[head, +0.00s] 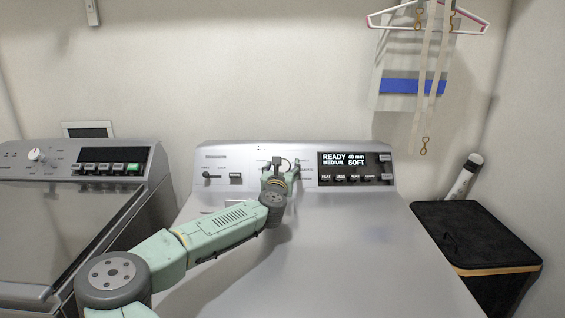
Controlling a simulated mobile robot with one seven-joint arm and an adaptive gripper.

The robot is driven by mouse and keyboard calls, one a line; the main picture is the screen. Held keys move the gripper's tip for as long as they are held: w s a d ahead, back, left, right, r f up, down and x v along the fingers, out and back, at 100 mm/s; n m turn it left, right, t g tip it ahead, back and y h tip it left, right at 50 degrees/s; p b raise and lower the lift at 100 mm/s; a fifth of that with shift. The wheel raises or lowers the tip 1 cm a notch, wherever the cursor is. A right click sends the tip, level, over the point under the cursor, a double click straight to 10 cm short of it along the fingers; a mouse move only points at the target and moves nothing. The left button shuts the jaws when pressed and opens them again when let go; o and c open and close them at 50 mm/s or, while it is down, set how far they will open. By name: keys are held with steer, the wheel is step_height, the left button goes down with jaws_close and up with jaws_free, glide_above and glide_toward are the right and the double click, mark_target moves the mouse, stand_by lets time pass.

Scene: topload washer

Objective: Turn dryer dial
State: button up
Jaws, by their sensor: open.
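The dryer (330,215) is the grey machine in the middle, with a raised control panel at its back. Its dark display (355,167) reads READY, 40 min, MEDIUM, SOFT. My gripper (280,164) is open at the panel, left of the display, with my arm reaching up from the lower left. I cannot tell whether the fingers touch the dial.
A second machine (70,215) at the left has its own white knob (37,155) and lit buttons. A slider (212,175) and a small switch (236,177) sit left of my gripper. A black bin (480,230) stands right. The dryer top is clear right of my arm.

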steer(key=shift+w+d, duration=0.1)
steer(key=shift+w, duration=0.65)
steer(key=shift+c, duration=0.3)
steer(key=c, duration=1.1)
